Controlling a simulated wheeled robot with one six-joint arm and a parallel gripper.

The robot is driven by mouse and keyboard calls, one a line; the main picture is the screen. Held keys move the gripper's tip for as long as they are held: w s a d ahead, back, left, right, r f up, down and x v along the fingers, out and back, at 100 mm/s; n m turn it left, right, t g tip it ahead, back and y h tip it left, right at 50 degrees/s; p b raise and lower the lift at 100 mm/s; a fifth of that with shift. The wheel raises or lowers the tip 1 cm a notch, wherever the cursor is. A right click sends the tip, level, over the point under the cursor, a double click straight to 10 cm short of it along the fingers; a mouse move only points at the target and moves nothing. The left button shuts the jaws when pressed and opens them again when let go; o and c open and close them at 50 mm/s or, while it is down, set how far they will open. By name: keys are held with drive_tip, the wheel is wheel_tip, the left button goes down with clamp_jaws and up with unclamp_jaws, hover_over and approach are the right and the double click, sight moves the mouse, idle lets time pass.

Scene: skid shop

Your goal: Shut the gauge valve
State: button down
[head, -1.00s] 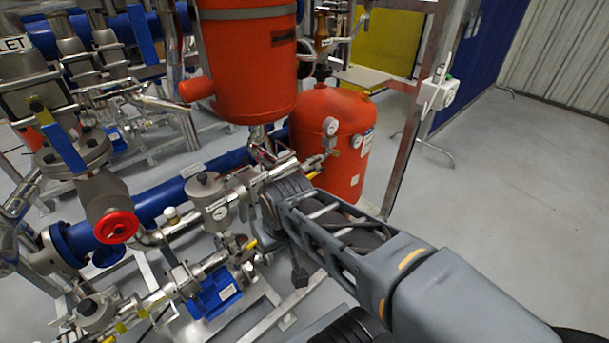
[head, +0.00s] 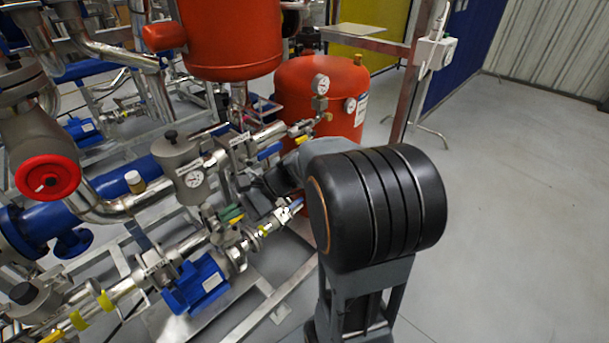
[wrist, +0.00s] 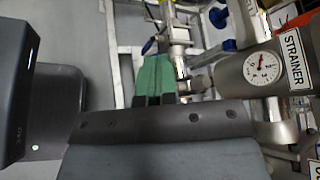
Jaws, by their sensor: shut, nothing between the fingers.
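My gripper (head: 231,215) is shut and empty, its green fingertips beside the pipework below the strainer. In the wrist view the green fingers (wrist: 153,78) lie together, pointing toward the pipes. Two round pressure gauges (head: 321,84) stand by the lower red tank, above a pipe end with a small yellow lever (head: 304,140). A blue lever (head: 270,150) lies along the same pipe. The grey strainer (head: 180,160) carries a white dial gauge, which also shows in the wrist view (wrist: 263,67). No label marks the gauge valve, so I cannot tell which lever belongs to it.
The red tank (head: 348,75) stands behind the gauges. A blue pump (head: 200,285) and yellow-banded pipes are at lower left, with a red handwheel (head: 48,176) at far left. A metal post (head: 411,75) rises behind. Grey floor (head: 500,220) is clear on the right.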

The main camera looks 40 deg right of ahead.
sight(306, 137)
drive_tip(key=w+d+f+m+t+y+b, duration=0.3)
drive_tip(key=w+d+f+m+t+b, duration=0.35)
drive_tip(key=w+d, duration=0.2)
drive_tip(key=d+f+m+t+h+b, duration=0.4)
drive_tip(key=d+m+t, duration=0.3)
drive_tip(key=d, duration=0.5)
drive_tip(key=d+f+m+t+h+b, duration=0.4)
drive_tip(key=d+m+t+h, duration=0.3)
drive_tip(key=d+t, duration=0.3)
drive_tip(key=shift+s+d+f+m, duration=0.4)
drive_tip(key=shift+d+f, duration=0.2)
drive_tip(key=shift+d, duration=0.35)
drive_tip(key=s+r+x, duration=0.2)
drive_tip(key=x, duration=1)
drive_tip(key=shift+w+r, duration=0.25)
drive_tip(key=shift+r, duration=0.15)
